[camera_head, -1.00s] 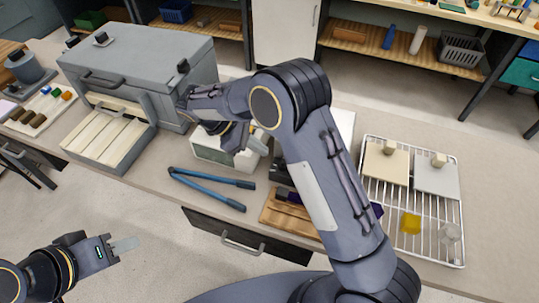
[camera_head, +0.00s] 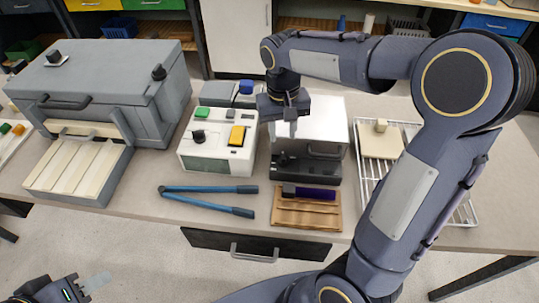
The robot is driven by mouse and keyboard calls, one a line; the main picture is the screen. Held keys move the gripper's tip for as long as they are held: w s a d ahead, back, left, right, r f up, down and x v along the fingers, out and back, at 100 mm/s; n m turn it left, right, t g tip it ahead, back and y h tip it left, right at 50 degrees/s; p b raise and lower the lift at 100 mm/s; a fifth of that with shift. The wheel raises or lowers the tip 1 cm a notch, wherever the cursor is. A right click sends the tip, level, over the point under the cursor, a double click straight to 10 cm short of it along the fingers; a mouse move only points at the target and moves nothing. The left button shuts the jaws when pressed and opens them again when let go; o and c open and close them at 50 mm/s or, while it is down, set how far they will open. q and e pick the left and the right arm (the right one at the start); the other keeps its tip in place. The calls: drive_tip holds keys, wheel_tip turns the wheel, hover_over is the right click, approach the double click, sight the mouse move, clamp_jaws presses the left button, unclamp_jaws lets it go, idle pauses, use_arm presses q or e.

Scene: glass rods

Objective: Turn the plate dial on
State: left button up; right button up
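A white box (camera_head: 190,156) on the bench carries a black round knob (camera_head: 199,137), a green button (camera_head: 203,112) and a yellow piece (camera_head: 237,135). I cannot tell for certain which knob is the plate dial. My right gripper (camera_head: 292,126) points down just right of this box, over the near-left part of a white-topped unit (camera_head: 325,120) with a dark front. Its fingers look close together, but I cannot see whether they are apart. My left gripper (camera_head: 98,281) is low at the left, in front of the bench, away from everything; its finger opening is unclear.
A grey oven-like chamber (camera_head: 115,75) with black knobs stands at the left. Blue tongs (camera_head: 210,190) and a wooden block with a purple-black item (camera_head: 306,205) lie in front. A wire rack (camera_head: 367,190) with a beige plate (camera_head: 380,143) is at the right, partly behind my arm.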

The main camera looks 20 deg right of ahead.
sight(283, 156)
drive_tip(key=shift+s+d+f+m, duration=0.1)
drive_tip(key=shift+s+d+m, duration=0.1)
drive_tip(key=shift+m, duration=0.1)
drive_tip(key=shift+f, duration=0.25)
wheel_tip(283, 156, down, 7)
drive_tip(key=shift+f, duration=0.1)
drive_tip(key=shift+c, duration=0.3)
clamp_jaws()
